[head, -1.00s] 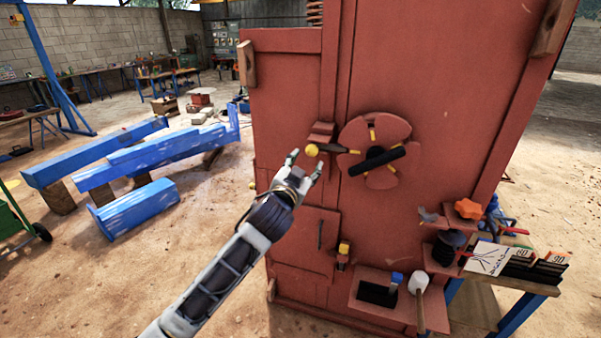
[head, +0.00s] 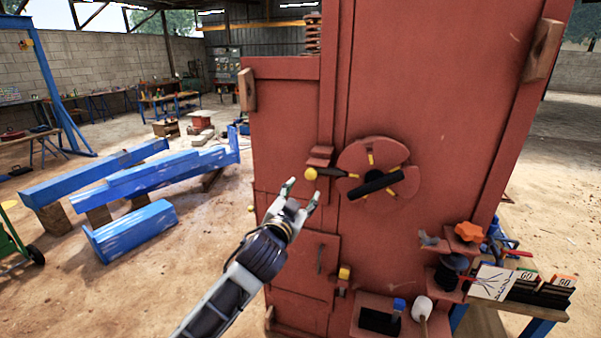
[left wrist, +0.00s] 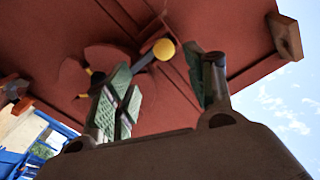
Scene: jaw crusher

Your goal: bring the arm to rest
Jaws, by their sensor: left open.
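My left gripper (head: 302,196) is open and empty in front of the red jaw crusher (head: 450,90). In the head view it is below and left of a yellow-knobbed lever (head: 311,174), and apart from it as far as I can tell. The left wrist view shows its two green-padded fingers (left wrist: 165,90) spread, with the yellow knob (left wrist: 164,49) beyond them. A round red wheel (head: 376,152) with yellow marks and a black bar is right of the lever. My right gripper is not in view.
Number cards (head: 535,285) stand on a bench. Blue beams (head: 133,228) lie at left on open sandy ground.

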